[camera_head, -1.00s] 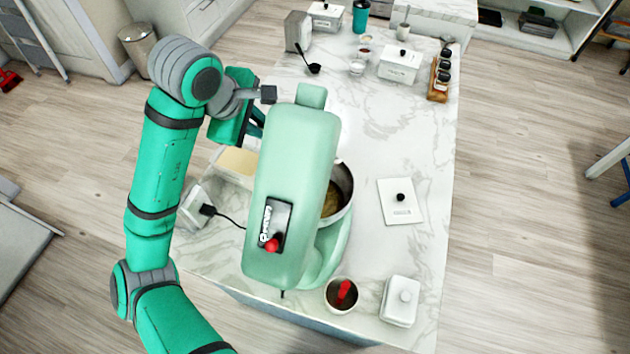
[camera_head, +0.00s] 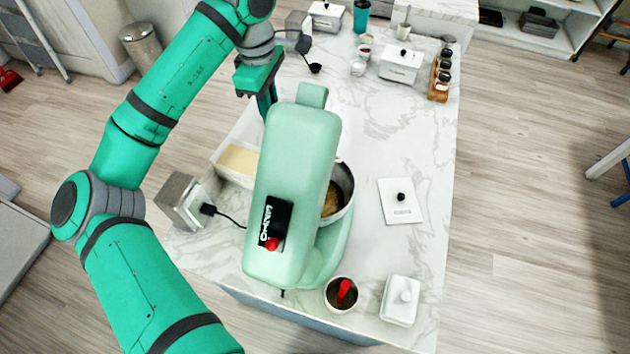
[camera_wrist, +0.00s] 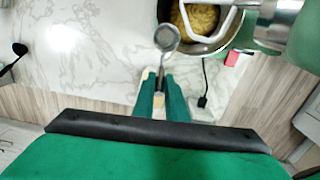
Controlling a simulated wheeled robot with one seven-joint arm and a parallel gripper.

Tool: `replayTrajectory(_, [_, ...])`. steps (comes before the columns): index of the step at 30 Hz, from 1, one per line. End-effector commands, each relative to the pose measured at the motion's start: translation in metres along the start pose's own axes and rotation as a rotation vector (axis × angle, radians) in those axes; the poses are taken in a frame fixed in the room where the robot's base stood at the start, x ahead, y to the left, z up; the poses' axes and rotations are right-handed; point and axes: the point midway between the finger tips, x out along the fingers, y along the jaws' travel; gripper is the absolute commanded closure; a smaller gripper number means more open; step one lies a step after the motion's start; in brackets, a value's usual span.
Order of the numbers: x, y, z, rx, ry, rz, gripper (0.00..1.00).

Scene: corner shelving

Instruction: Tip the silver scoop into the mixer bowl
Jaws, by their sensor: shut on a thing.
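The silver scoop (camera_wrist: 167,38) shows in the wrist view, its round cup close beside the rim of the mixer bowl (camera_wrist: 222,44). My gripper (camera_wrist: 162,85) is shut on the scoop's handle. I cannot tell whether the cup holds anything or how far it is tilted. The bowl contains a yellowish mass, with the white beater above it. In the head view, the bowl (camera_head: 346,196) sits under the right side of the pale green mixer (camera_head: 300,190). My gripper (camera_head: 266,97) is behind the mixer's far end there, its fingertips and the scoop hidden.
A tray with yellow contents (camera_head: 238,160) stands left of the mixer. The counter right of the mixer is mostly clear.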

Motion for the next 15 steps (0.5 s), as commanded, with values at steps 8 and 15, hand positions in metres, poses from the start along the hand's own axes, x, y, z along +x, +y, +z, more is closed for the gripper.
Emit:
replayTrajectory(8, [0.0002, 0.0010, 0.0010, 0.002, 0.000, -0.006, 1.00])
replayTrajectory(15, [-0.0042, 0.0007, -0.0001, 0.000, 0.000, -0.005, 1.00])
